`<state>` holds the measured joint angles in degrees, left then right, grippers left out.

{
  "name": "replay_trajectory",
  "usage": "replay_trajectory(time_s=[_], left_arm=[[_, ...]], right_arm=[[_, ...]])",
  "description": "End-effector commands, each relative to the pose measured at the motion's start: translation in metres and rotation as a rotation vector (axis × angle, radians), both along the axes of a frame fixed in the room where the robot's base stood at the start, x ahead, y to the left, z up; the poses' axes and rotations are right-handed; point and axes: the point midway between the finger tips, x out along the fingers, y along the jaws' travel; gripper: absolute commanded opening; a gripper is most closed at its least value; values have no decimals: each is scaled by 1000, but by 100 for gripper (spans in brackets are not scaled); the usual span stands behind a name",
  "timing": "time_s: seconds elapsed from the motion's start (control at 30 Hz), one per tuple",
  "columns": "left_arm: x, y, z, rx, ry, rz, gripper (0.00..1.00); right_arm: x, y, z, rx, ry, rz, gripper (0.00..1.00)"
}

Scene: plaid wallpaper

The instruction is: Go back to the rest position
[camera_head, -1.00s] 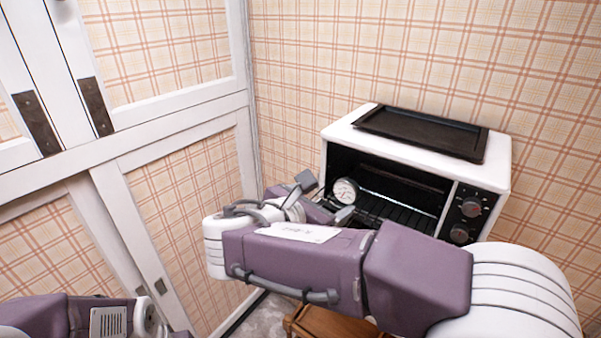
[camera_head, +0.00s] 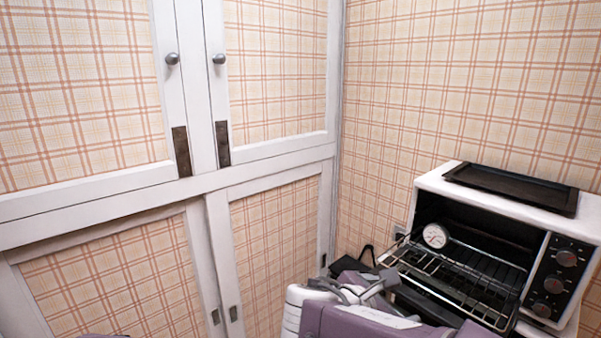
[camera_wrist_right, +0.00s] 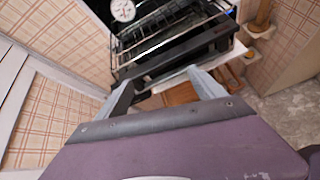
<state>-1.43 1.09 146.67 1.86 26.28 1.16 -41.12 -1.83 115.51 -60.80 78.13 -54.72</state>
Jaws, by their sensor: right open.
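My right gripper (camera_head: 378,267) shows at the bottom of the head view, in front of the left side of a white toaster oven (camera_head: 427,183), partly hidden by my own arm. In the right wrist view my right gripper (camera_wrist_right: 163,92) has its two fingers spread apart with nothing between them. The oven front is open and its wire rack (camera_head: 462,276) sticks out. A round white dial (camera_head: 435,236) stands at the rack's left; it also shows in the wrist view (camera_wrist_right: 123,10). Only a sliver of my left arm shows at the lower left; its gripper is out of view.
A black tray (camera_head: 510,188) lies on top of the oven. White-framed cabinet doors (camera_head: 275,175) with plaid panels fill the left. A brown wooden surface (camera_wrist_right: 180,94) lies below the fingers in the wrist view. Grey floor (camera_wrist_right: 290,108) shows at its right.

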Motion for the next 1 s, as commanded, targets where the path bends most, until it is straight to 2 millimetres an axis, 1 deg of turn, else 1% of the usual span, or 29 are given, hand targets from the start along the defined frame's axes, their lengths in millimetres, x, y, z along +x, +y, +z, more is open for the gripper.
replay_trajectory(time_s=[0.03, 0.17, 0.27, 0.37, 0.4, 0.47, 0.5, 0.57, 0.6, 0.63, 0.7, 0.77, 0.83, 1.0], left_arm=[[0, 0, -5, 0, 0, 0, 36], [0, 0, -14, 0, 0, 0, 36], [0, 0, -23, 0, 0, 0, 36], [0, 0, -36, 0, 0, 0, 36], [0, 0, -42, 0, 0, 0, 36], [0, 0, -53, 0, 0, 0, 36], [0, 0, -62, 0, 0, 0, 36], [0, 0, -76, 0, 0, 0, 36], [0, 0, -83, 0, 0, 0, 36], [0, 0, -86, 0, 0, 0, 36], [0, 0, -91, 0, 0, 0, 36], [0, 0, -92, 0, 0, 0, 36], [0, 0, -91, 0, 0, 0, 36], [0, 0, -90, 0, 0, 0, 36]], right_arm=[[-2, -4, -16, 32, 10, -25, 78], [-13, -12, -60, 160, 36, -121, 78], [-26, -18, -102, 290, 50, -234, 78], [-45, -22, -153, 457, 54, -403, 78], [-54, -23, -176, 539, 48, -499, 78], [-71, -22, -215, 682, 24, -684, 78], [-84, -20, -243, 790, -8, -842, 78], [-100, -16, -282, 954, -89, -1120, 78], [-107, -12, -302, 1054, -161, -1309, 78], [-110, -11, -312, 1111, -215, -1431, 78], [-113, -10, -327, 1200, -323, -1642, 78], [-113, -10, -332, 1241, -384, -1748, 78], [-113, -11, -333, 1260, -416, -1800, 78], [-112, -10, -331, 1263, -418, -1802, 78]])
